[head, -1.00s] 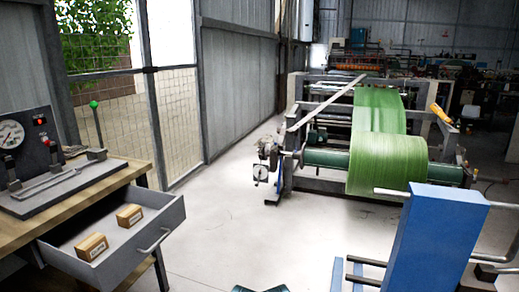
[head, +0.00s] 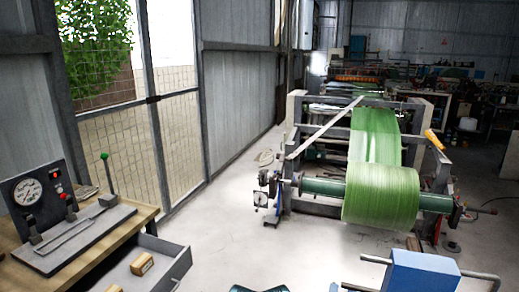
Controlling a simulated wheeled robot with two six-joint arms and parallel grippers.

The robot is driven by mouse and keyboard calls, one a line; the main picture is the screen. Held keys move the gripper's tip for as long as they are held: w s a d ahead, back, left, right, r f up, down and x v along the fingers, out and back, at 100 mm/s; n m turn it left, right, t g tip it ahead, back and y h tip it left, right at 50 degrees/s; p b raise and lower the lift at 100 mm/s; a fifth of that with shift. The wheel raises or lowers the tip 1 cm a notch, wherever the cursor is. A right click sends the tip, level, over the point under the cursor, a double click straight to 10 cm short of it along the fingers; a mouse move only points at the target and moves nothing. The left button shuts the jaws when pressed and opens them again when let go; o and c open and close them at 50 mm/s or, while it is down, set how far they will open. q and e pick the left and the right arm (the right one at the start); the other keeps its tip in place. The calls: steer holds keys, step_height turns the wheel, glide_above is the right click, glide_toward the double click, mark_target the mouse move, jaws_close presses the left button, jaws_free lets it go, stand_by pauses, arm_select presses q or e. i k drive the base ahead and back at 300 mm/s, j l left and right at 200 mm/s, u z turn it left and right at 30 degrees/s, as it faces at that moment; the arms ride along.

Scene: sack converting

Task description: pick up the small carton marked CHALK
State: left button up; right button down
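Two small tan-brown cartons lie in an open grey drawer (head: 178,262) at the bottom left of the head view. One carton (head: 142,264) sits farther back in the drawer. The other carton (head: 115,288) is nearer and mostly cut off by the bottom edge of the picture. I cannot read the lettering on either, so I cannot tell which is marked CHALK. Neither of my grippers shows in the view.
A wooden bench (head: 75,262) above the drawer carries a gauge panel (head: 38,197) and a green-knobbed lever (head: 107,172). A machine with a green roll (head: 382,197) stands ahead. A blue block (head: 425,272) with grey rails is at lower right.

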mark_target(138, 267)
steer(key=u, duration=1.7)
steer(key=k+l, duration=0.1)
steer(key=l, duration=0.35)
steer(key=k+l+u, duration=0.1)
steer(key=l, duration=0.35)
steer(key=k+l, duration=0.15)
steer(key=l, duration=0.3)
steer(key=k+l, duration=0.1)
steer(key=l, duration=0.3)
steer(key=u, duration=0.05)
